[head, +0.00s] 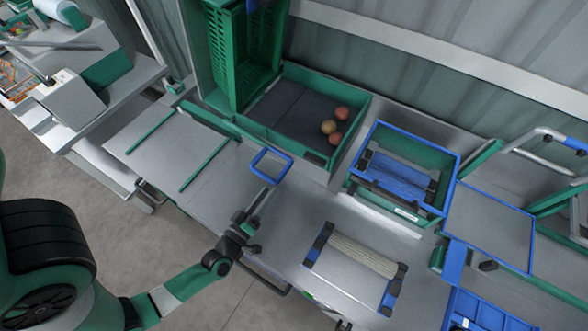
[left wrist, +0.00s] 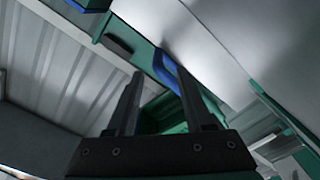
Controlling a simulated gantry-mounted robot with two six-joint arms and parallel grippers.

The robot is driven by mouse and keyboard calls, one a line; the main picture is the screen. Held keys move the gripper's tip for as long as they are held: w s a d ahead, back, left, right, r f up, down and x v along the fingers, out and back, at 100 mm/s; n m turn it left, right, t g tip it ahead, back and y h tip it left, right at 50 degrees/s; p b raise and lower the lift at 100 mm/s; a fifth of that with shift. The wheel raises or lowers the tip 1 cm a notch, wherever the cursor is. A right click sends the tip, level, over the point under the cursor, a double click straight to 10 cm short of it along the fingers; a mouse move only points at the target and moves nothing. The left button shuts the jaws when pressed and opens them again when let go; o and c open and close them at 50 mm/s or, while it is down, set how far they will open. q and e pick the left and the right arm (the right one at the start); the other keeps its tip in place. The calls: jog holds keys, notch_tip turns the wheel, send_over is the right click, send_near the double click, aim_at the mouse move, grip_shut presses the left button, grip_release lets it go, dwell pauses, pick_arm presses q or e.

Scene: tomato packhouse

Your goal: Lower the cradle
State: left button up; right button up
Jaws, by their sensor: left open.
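A green frame (head: 205,60), which looks like the cradle, stands tipped up at the top of the head view with a slatted green crate (head: 242,65) on end in it. A blue loop handle (head: 271,165) projects toward me below it; how it joins the frame is unclear. My left gripper (head: 262,195) is open, with its fingers close to the handle. In the left wrist view, a blue bar (left wrist: 168,70) shows beyond the open fingers (left wrist: 160,85), nearer the right one. I cannot tell if they touch. My right gripper is not in view.
A green-walled bin (head: 355,105) with a dark mat holds a few red and orange tomatoes (head: 328,127). A blue-rimmed green box (head: 452,180) stands to its right. A roller unit (head: 362,252) lies in front. Bare metal table (head: 160,150) lies left of the handle.

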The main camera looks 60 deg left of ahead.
aim_at(291, 163)
pick_arm(q)
jog(key=b+x, duration=0.1)
jog(key=x, duration=1)
jog(key=shift+w+r+b, duration=0.1)
jog(key=shift+w+b, duration=0.2)
jog(key=shift+b, duration=0.05)
grip_shut()
jog(key=shift+r, duration=0.1)
dwell(0.6)
